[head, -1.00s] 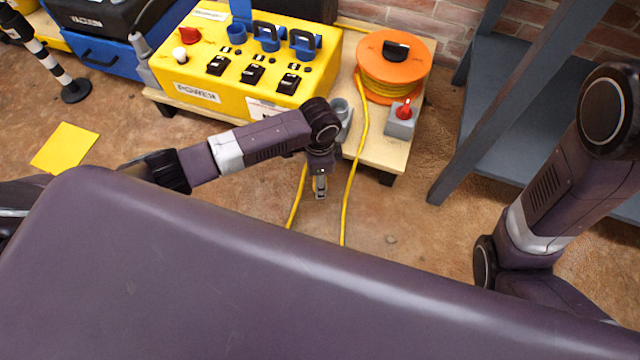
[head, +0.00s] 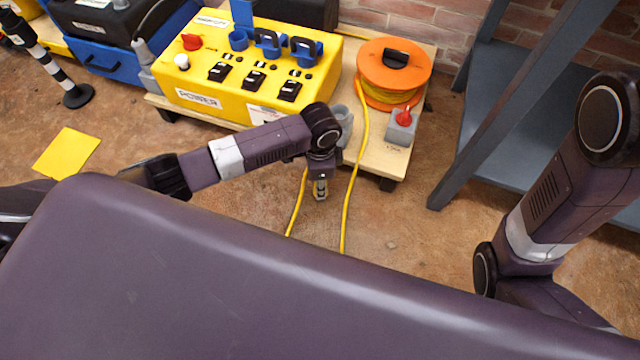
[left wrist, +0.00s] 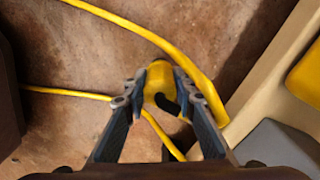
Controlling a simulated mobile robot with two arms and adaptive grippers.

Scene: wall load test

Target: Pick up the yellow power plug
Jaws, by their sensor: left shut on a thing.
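The yellow power plug (left wrist: 159,78) sits between the two fingertips of my left gripper (left wrist: 160,92) in the left wrist view. The fingers are shut on its sides, above the brown floor. A dark curved part shows on the plug's near side. In the head view my left gripper (head: 320,190) points down in front of the wooden platform, and the plug is too small or hidden to make out there. A yellow cable (head: 352,190) runs down beside the gripper. My right arm shows at the right, but its gripper is out of view.
A yellow power box (head: 185,98) with switches and blue sockets stands on the wooden platform (head: 385,158). An orange cable reel (head: 375,55) and a grey box with a red switch (head: 402,125) are beside it. A grey metal shelf (head: 500,120) stands right.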

